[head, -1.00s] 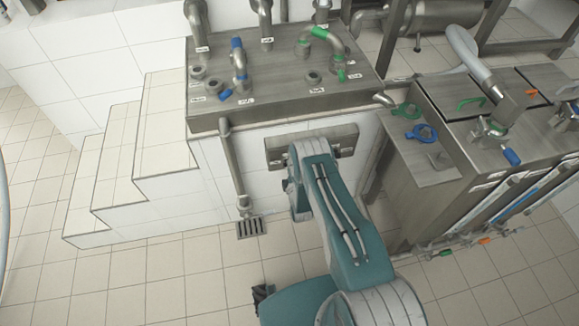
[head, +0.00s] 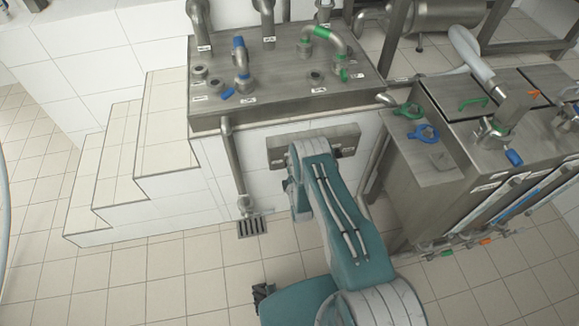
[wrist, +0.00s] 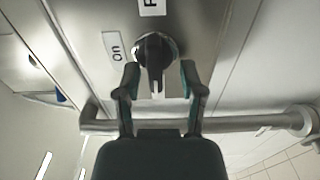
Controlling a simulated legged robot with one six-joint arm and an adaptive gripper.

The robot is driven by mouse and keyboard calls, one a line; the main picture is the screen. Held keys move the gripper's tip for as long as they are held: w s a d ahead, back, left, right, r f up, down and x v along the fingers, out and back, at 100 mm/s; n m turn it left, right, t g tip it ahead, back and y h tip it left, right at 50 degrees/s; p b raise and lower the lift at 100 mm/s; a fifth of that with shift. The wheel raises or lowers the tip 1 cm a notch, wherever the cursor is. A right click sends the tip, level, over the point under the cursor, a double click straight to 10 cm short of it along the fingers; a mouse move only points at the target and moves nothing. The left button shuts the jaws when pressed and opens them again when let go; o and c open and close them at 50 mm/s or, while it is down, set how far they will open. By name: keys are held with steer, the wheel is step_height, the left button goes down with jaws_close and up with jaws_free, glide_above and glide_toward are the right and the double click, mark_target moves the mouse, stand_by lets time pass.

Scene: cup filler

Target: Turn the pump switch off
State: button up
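The pump switch (wrist: 155,52) is a dark round knob with a pale bar-shaped handle, on a metal plate in the wrist view. A white label reading "On" (wrist: 115,46) is just left of it. My gripper (wrist: 160,72) is open, with one finger on each side of the handle at its lower end. Gaps show between the fingers and the handle, and I cannot tell any contact. In the head view the switch plate (head: 290,142) is on the front of the tiled block, and my arm hides the switch and gripper.
A metal rail (wrist: 240,123) runs behind the gripper in the wrist view. The metal worktop (head: 270,85) with pipes and valves overhangs the plate. A tank unit (head: 450,150) with hoses stands at right, tiled steps (head: 125,165) at left. Floor in front is open.

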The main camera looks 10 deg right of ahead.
steer(key=shift+d, duration=0.1)
steer(key=s, duration=1.2)
